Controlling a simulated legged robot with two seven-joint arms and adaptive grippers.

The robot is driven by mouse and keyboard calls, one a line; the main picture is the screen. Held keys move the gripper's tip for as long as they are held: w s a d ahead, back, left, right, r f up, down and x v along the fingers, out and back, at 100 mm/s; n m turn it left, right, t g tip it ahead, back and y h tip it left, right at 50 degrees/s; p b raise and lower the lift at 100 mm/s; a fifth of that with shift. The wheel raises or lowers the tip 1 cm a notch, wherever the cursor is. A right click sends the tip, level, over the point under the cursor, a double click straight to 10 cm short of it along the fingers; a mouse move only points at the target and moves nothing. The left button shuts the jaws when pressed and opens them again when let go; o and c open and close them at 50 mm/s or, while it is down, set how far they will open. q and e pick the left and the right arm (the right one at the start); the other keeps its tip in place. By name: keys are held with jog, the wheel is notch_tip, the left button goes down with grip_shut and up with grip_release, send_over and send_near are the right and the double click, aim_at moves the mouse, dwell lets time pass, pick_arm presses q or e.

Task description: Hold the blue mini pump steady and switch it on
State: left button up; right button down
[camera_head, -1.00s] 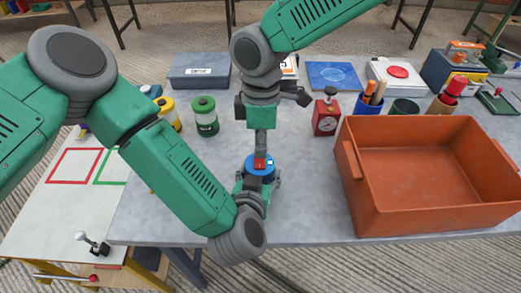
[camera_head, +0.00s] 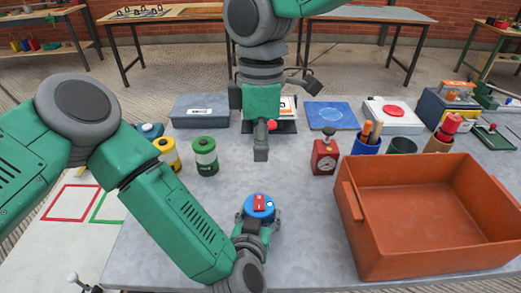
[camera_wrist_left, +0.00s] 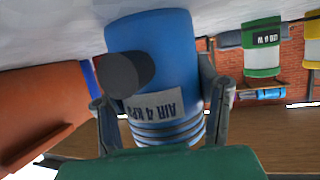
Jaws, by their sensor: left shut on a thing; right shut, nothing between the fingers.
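The blue mini pump (camera_head: 250,211) stands upright near the front middle of the grey table, with a red switch (camera_head: 259,202) on its top. I cannot tell which way the switch is set. My left gripper (camera_head: 258,218) is shut around the pump's body. In the left wrist view the blue pump (camera_wrist_left: 175,50) shows upside down between the fingers, with an "AIR" label and a dark round nozzle (camera_wrist_left: 123,75). My right gripper (camera_head: 261,154) is shut and empty, pointing down, clear of the pump and above it in the picture.
An orange bin (camera_head: 430,262) stands close on the right. A red gauge box (camera_head: 325,158), a green canister (camera_head: 205,157), a yellow canister (camera_head: 168,152) and a grey case (camera_head: 200,110) stand farther back. The table beside the pump is clear.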

pick_arm(q)
jog(key=o, duration=1.6)
